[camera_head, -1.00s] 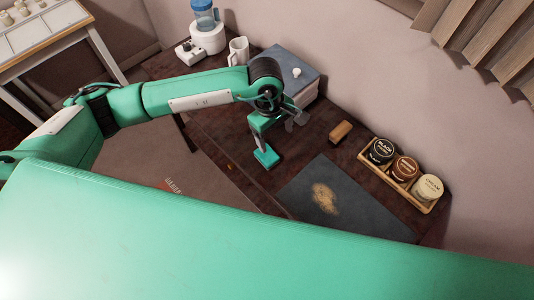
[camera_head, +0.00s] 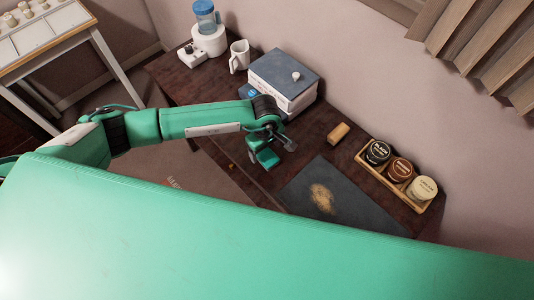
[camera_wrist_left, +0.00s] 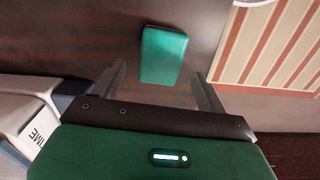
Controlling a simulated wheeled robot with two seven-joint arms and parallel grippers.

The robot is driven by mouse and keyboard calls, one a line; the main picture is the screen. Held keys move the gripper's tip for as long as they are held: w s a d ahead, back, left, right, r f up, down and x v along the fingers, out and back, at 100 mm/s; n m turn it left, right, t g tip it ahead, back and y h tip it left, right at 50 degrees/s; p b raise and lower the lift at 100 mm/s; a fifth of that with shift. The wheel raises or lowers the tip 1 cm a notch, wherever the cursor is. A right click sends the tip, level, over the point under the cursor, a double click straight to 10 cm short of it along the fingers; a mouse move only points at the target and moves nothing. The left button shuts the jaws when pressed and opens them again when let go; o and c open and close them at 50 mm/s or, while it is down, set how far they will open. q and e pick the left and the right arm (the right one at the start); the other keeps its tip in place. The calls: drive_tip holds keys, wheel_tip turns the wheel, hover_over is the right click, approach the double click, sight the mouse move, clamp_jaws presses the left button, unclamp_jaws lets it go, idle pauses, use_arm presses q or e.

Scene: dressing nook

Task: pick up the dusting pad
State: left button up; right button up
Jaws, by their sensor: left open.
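The dusting pad looks like a small teal-green block (camera_head: 267,158) on the dark wooden table, partly hidden by my left gripper in the head view. In the left wrist view the pad (camera_wrist_left: 163,55) lies just beyond the fingertips, between their lines, slightly tilted. My left gripper (camera_wrist_left: 160,80) is open, with one grey finger on each side and nothing between them. In the head view the left gripper (camera_head: 272,148) is right above the pad. My right gripper is in neither view.
A blue-topped white box (camera_head: 284,78) stands behind the gripper. A tan block (camera_head: 338,133), a dark mat (camera_head: 300,190) with a tan stain, and a wooden tray (camera_head: 413,203) of labelled jars lie to the right. A white mug (camera_head: 239,56) stands farther back.

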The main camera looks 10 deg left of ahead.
sight(266, 154)
use_arm(q)
wheel_tip(266, 154, down, 2)
drive_tip(key=shift+f, duration=0.1)
drive_tip(key=shift+f+p, duration=0.3)
drive_tip(key=shift+f, duration=0.15)
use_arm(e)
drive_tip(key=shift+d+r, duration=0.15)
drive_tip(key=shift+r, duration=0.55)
use_arm(q)
drive_tip(key=c, duration=1)
drive_tip(key=shift+r, duration=0.15)
drive_tip(key=shift+c, duration=0.2)
wheel_tip(266, 154, up, 20)
drive_tip(key=b, duration=0.5)
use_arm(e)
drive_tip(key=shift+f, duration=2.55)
